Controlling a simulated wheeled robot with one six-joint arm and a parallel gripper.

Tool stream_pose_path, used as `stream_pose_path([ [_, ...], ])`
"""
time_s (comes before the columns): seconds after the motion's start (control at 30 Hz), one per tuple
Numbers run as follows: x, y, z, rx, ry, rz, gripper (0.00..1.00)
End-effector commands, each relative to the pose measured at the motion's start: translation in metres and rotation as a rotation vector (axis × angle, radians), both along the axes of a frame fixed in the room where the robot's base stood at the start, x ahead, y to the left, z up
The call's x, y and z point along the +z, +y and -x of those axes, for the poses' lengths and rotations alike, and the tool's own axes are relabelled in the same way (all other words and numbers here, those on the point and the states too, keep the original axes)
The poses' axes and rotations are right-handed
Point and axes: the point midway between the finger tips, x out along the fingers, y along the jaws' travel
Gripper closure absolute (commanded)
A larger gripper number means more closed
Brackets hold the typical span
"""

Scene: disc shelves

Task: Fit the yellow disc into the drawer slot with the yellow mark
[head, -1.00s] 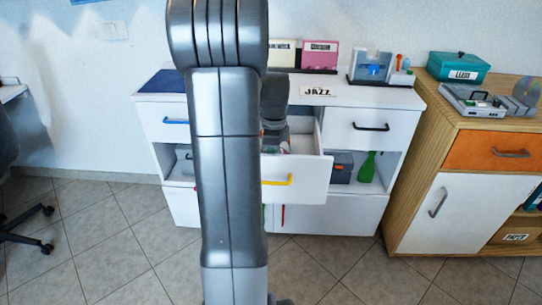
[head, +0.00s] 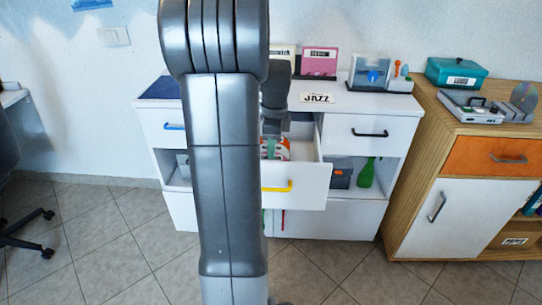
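The open drawer (head: 305,185) with the yellow handle (head: 277,187) juts out of the white cabinet, its left part behind my arm. An orange-red thing with pale marks (head: 282,149) shows inside it, with a greenish strip in front; what they are is unclear. I cannot make out a yellow disc or a yellow-marked slot. My gripper (head: 270,137) is over the drawer's opening, mostly hidden behind my arm. Its fingers are too small and covered to tell whether they are open or hold anything.
A closed drawer with a black handle (head: 370,133) is at right. A green bottle (head: 366,173) and a dark box (head: 341,172) stand on the shelf below. A wooden cabinet (head: 425,150) stands right. Tiled floor in front is clear.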

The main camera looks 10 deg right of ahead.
Motion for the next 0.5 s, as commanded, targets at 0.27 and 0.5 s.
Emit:
stream_pose_path([
  [0.27, 0.054, -0.003, 0.000, -0.001, -0.002, 0.001, 0.77],
  [0.5, 0.068, -0.003, 0.001, 0.000, 0.000, 0.000, 0.77],
])
